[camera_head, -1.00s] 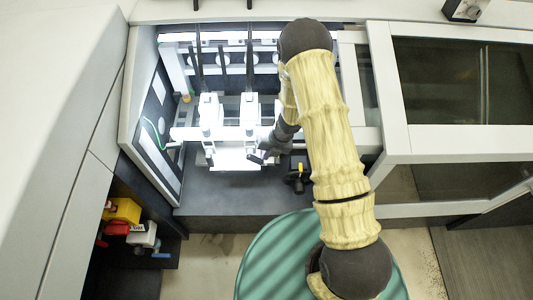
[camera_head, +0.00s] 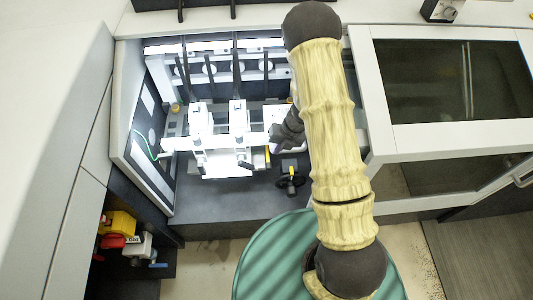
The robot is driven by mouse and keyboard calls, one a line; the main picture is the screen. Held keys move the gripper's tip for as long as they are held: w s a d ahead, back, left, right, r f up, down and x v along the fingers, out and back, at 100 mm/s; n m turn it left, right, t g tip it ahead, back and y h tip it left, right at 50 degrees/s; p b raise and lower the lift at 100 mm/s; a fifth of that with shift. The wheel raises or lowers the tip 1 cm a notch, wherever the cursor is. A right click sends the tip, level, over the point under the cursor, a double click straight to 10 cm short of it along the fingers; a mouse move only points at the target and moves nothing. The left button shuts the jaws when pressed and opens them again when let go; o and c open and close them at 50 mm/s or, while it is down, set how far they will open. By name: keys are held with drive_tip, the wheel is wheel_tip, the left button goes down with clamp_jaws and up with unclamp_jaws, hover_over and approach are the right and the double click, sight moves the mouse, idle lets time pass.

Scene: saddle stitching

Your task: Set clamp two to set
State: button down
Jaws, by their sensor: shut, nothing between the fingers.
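Two white clamp-like units stand side by side in the lit bay of the machine: a left one (camera_head: 201,121) and a right one (camera_head: 238,116). I cannot tell which is clamp two, and no set marking is readable. A small black lever (camera_head: 245,165) sticks out at the front, below the right unit. My gripper (camera_head: 279,136) is dark, shut and empty. It is to the right of the right unit, with a gap between them in the picture. My arm covers the right part of the bay.
A black handwheel with a yellow part (camera_head: 291,181) sits on the dark shelf below my gripper. A white-framed glass cabinet (camera_head: 455,80) stands at the right. Yellow and red valve-like parts (camera_head: 117,224) are at the lower left. The shelf front (camera_head: 220,205) is clear.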

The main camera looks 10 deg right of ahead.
drive_tip(key=d+r, duration=0.2)
drive_tip(key=shift+d+r, duration=0.4)
drive_tip(key=a+r+n+h+b, duration=0.2)
drive_tip(key=a+n+b, duration=0.6)
drive_tip(key=n, duration=1)
drive_tip(key=shift+a+h, duration=0.2)
drive_tip(key=shift+h, duration=0.8)
drive_tip(key=shift+s, duration=0.15)
